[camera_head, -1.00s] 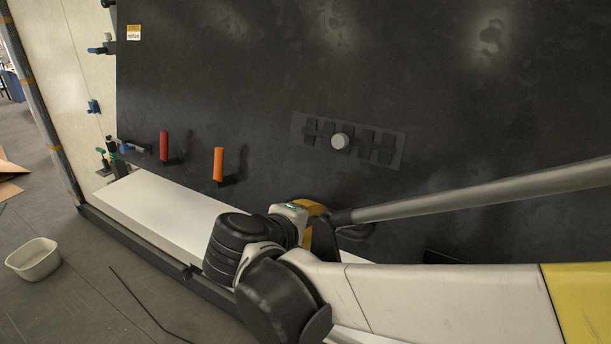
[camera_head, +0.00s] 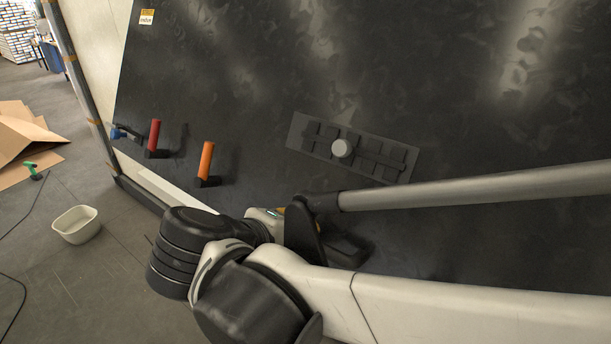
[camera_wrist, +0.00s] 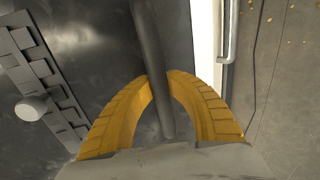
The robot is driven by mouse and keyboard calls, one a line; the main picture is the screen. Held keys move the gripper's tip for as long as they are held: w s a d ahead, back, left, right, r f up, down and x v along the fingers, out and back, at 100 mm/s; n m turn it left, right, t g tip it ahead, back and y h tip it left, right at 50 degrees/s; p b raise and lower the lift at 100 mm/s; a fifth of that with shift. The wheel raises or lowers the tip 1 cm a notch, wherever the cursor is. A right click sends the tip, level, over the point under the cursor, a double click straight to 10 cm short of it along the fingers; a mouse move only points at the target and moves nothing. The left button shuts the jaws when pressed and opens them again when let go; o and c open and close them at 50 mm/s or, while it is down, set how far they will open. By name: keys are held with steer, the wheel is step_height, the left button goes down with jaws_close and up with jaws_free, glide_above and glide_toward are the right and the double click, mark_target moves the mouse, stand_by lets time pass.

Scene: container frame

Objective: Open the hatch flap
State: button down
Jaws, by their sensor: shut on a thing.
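The hatch flap (camera_head: 250,100) is the large dark panel filling most of the head view. In the wrist view, the yellow fingers of my gripper (camera_wrist: 160,82) are closed around a dark grey bar (camera_wrist: 150,40). The flap's face is to the left there. In the head view my arm mostly hides the grip.
A pale frame wall (camera_head: 90,50) shows at the left, with a white ledge (camera_head: 160,186) below the flap's edge. A white bin (camera_head: 76,224), cardboard (camera_head: 25,140) and a green tool (camera_head: 33,170) lie on the floor at left, with bare floor between.

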steer(key=c, duration=1.3)
jaws_free()
steer(key=shift+w, duration=0.15)
steer(key=v, duration=1.2)
